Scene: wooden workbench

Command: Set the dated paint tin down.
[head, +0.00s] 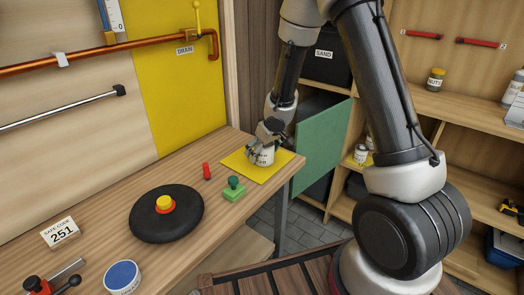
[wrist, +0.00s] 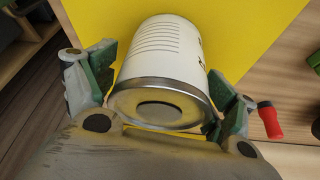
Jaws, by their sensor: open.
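A white paint tin (head: 264,158) with dark lettering stands on a yellow mat (head: 240,166) at the bench's far right corner. The tin (wrist: 165,55) fills the middle of the wrist view, its metal-rimmed lid toward the camera. Its label is mostly turned away, and I cannot read a date on it. My gripper (head: 268,140) is at the tin from above. In the wrist view my gripper (wrist: 158,98) is open, with one green-padded finger on each side of the tin. I cannot tell whether the right finger touches it.
A green block with a knob (head: 234,190) and a red object (head: 206,171) stand left of the mat. A black disc (head: 150,218) with a red and yellow button lies farther left. A green panel (head: 320,146) stands beyond the bench's right edge.

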